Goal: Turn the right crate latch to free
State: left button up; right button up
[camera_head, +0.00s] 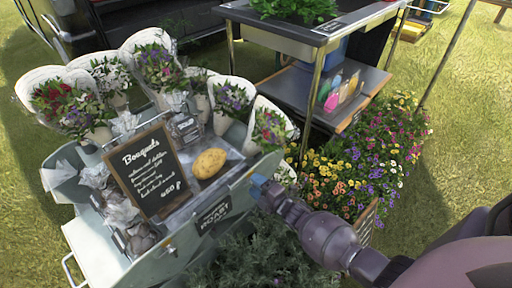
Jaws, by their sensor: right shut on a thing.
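The pale grey-green crate (100,255) stands at the left and holds wrapped bouquets along its back. My right gripper (258,187) is at the crate's right side, beside the small black sign. Its fingers are shut on the right crate latch at that edge. The latch itself is mostly hidden by the fingers, so its angle cannot be told. My right arm comes in from the lower right. My left gripper is not in view.
A chalkboard (148,168) and a yellow-brown potato-like object (209,163) sit on the crate's front. Colourful flowers (365,160) grow close to the right of my gripper, with dark foliage (270,262) below. A metal-framed stand (290,42) is behind. Grass (470,110) is open at right.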

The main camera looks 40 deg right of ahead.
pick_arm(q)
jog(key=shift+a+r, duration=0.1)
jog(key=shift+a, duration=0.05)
pick_arm(e)
jog(key=shift+f+n, duration=0.1)
jog(key=shift+n, duration=1)
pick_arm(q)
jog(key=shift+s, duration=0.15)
pick_arm(e)
jog(key=o, duration=0.9)
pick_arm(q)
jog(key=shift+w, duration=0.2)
